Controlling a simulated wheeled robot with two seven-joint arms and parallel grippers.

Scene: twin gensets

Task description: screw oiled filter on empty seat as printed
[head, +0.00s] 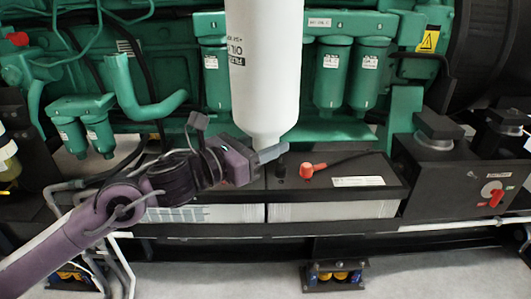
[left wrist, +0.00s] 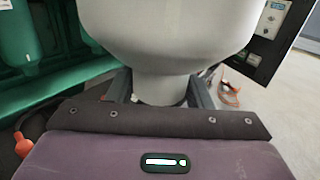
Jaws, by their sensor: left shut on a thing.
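A large white cylinder (head: 264,70) with dark print upside down fills the middle of the head view. Its top is cut off by the frame, and its lower end tapers like a bottle shoulder. Green filters (head: 217,78) (head: 331,78) hang on the engine on both sides. The empty seat cannot be made out. My right gripper is out of view.
The black battery box (head: 355,172) below carries a red terminal cap (head: 314,170) with a cable. Two small green filters (head: 85,130) hang at left. A black box with a red switch (head: 494,192) stands at right. Grey floor (head: 220,270) shows in front.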

